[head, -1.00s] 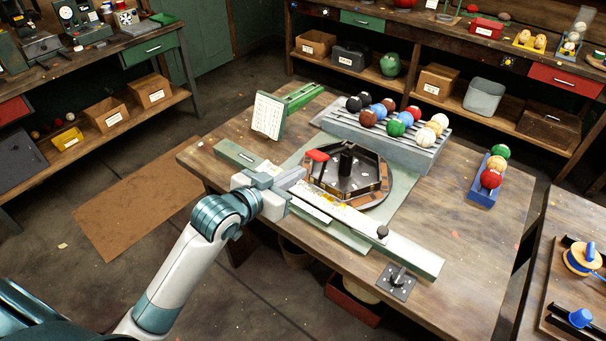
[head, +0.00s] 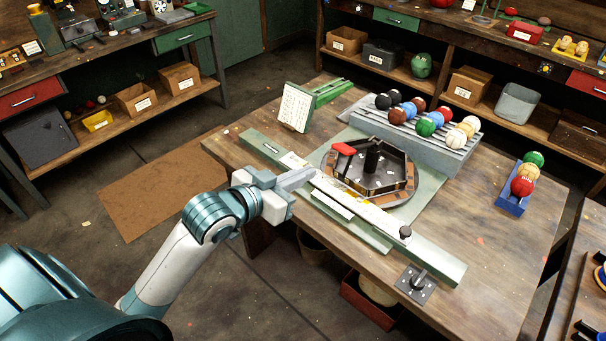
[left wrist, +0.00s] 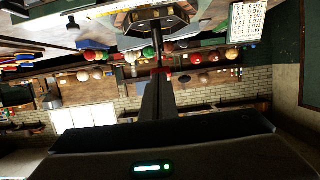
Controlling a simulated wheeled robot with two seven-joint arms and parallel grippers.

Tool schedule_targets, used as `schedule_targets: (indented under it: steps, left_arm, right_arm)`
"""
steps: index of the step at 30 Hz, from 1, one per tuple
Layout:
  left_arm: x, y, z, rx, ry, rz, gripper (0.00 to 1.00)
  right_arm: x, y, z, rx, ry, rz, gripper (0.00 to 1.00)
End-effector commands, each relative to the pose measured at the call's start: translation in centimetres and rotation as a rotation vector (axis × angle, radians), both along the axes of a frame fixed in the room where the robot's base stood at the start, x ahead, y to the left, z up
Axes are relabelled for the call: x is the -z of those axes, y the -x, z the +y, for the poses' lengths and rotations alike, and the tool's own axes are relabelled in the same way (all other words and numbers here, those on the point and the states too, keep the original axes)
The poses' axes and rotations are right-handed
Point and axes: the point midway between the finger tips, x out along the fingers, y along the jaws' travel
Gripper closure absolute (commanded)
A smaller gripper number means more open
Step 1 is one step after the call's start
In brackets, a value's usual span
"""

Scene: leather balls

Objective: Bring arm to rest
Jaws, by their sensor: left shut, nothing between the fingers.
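My left arm comes in from the left in the head view. Its gripper (head: 297,179) is shut and empty, held at the near left edge of the wooden table, beside the green rail (head: 437,260). In the left wrist view its closed fingers (left wrist: 158,75) point up the picture, with the table things beyond them. My right gripper is not in view.
The table (head: 500,240) carries a round station with a red handle (head: 344,149), a grey rack (head: 410,137) of leather balls, a blue tray (head: 511,203) with three balls and a white card (head: 296,107). Open floor (head: 190,265) lies left of the table.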

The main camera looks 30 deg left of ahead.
Motion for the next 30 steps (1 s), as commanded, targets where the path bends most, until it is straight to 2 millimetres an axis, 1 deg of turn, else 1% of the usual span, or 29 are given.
schedule_targets:
  steps: [11,14,16,17,20,23,24,26,27,30]
  left_arm:
    - [0.1,0.0,0.0,0.000,-0.001,0.003,1.00]
    - [0.9,0.4,-0.1,-0.005,-0.005,0.024,1.00]
    - [2.1,1.0,-0.2,-0.011,-0.013,0.052,1.00]
    - [2.9,1.4,-0.2,-0.015,-0.018,0.072,1.00]
    - [6.1,3.2,-0.4,-0.032,-0.039,0.156,1.00]
    - [10.2,6.1,-0.6,-0.053,-0.072,0.274,1.00]
    - [12.0,7.5,-0.8,-0.063,-0.085,0.329,1.00]
    - [14.7,10.0,-1.0,-0.076,-0.109,0.415,1.00]
    - [16.3,11.7,-1.1,-0.084,-0.125,0.470,1.00]
    - [19.4,15.6,-1.3,-0.098,-0.156,0.592,1.00]
  right_arm:
    - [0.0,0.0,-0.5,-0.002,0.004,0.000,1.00]
    - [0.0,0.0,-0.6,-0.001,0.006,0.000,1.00]
    - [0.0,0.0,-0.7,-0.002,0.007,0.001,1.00]
    - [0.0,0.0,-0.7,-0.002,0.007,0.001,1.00]
    - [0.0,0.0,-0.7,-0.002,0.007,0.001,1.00]
    - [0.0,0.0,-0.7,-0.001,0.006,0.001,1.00]
    - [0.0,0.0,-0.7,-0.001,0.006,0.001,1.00]
    - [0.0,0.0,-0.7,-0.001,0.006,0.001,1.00]
    - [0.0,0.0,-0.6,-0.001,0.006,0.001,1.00]
    - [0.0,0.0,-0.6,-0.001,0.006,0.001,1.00]
